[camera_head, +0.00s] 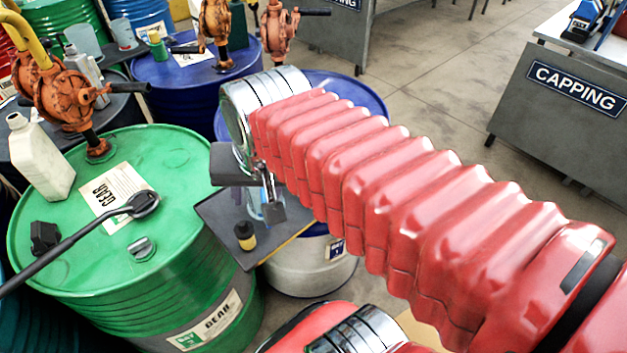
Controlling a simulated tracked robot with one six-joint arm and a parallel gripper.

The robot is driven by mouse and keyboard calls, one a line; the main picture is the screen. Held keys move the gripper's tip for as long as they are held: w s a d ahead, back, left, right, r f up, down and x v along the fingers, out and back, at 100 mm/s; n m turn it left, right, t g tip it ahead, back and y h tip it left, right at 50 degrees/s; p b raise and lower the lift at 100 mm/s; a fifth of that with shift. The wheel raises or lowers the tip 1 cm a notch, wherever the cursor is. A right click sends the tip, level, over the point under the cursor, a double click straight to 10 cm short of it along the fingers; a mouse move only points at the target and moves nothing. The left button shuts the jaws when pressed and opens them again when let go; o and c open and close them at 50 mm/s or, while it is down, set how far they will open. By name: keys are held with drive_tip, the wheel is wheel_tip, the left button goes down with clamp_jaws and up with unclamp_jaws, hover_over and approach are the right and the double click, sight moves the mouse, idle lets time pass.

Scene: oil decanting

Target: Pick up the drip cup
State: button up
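A clear bluish cup (254,207), which looks like the drip cup, stands at the dark grey shelf (222,217) beside the green drum. My gripper (250,186) is directly above and in front of it, at the end of my red-sleeved arm. Its two dark fingers show apart, and one covers part of the cup. I cannot tell whether the fingers touch the cup or are only around it.
A small black-and-yellow bottle (245,236) stands on the shelf near the cup. The green drum (180,170) carries a white jug (40,160), a label sheet and a long-handled tool (143,204). Orange pumps (62,95) rise behind. Open floor lies at the upper right.

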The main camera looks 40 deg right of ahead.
drive_tip(key=w+d+m+g, duration=0.1)
drive_tip(key=d+m+g, duration=0.1)
drive_tip(key=d+m, duration=0.7)
drive_tip(key=w+d+f+m+g, duration=0.1)
drive_tip(key=d+m+g, duration=0.1)
drive_tip(key=d+m, duration=0.8)
drive_tip(key=m, duration=0.9)
drive_tip(key=shift+w+d+f+m+g+y, duration=0.2)
drive_tip(key=shift+w+d+m+g+y, duration=0.1)
drive_tip(key=shift+m, duration=0.1)
drive_tip(key=shift+f, duration=4.3)
drive_tip(key=shift+w+f, duration=0.1)
drive_tip(key=shift+f, duration=2.55)
